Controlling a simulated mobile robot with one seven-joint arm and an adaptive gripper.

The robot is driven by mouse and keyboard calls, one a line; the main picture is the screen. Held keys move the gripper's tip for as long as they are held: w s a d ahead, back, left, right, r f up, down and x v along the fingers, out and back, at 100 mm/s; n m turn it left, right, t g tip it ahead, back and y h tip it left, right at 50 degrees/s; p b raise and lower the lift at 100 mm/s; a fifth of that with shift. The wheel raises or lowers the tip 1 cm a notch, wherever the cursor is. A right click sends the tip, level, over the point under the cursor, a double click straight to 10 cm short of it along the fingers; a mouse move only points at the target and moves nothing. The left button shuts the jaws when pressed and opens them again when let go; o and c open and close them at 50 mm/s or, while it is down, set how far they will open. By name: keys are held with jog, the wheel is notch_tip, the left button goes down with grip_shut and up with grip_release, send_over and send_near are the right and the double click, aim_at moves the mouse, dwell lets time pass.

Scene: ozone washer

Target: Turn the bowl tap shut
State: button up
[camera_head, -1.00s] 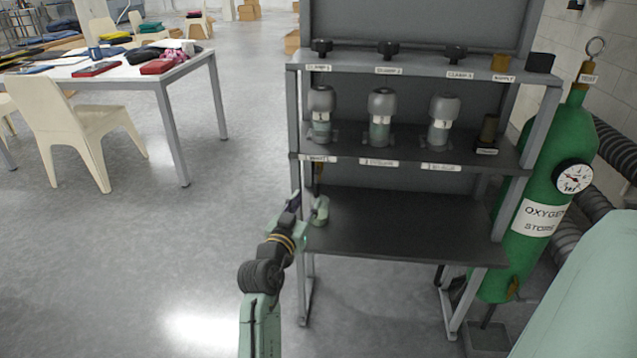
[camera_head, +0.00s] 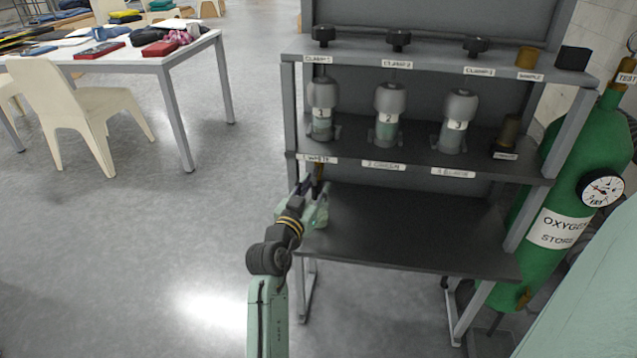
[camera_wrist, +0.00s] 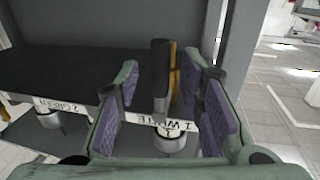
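My gripper (camera_head: 314,186) is at the left front post of the rack, just below the shelf label "1 WHITE" (camera_head: 319,159). In the wrist view, my gripper (camera_wrist: 167,95) is open, its purple-padded fingers standing apart. A dark upright bar (camera_wrist: 160,72) with a yellow-brass strip (camera_wrist: 173,70) shows between the fingers, with gaps on both sides. It appears to be a tap under the shelf, but I cannot tell for sure that it is the bowl tap. In the head view only a bit of brass (camera_head: 320,171) shows above my gripper.
The rack's lower dark shelf (camera_head: 410,232) is bare. Several grey-capped jars, including jar 2 (camera_head: 388,112), stand on the shelf above. Black clamp knobs (camera_head: 398,38) line the top. A green oxygen cylinder (camera_head: 575,185) stands at the right. Open floor (camera_head: 150,230) lies left.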

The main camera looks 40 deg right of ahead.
jog(key=shift+c, duration=0.4)
grip_shut()
dwell(0.6)
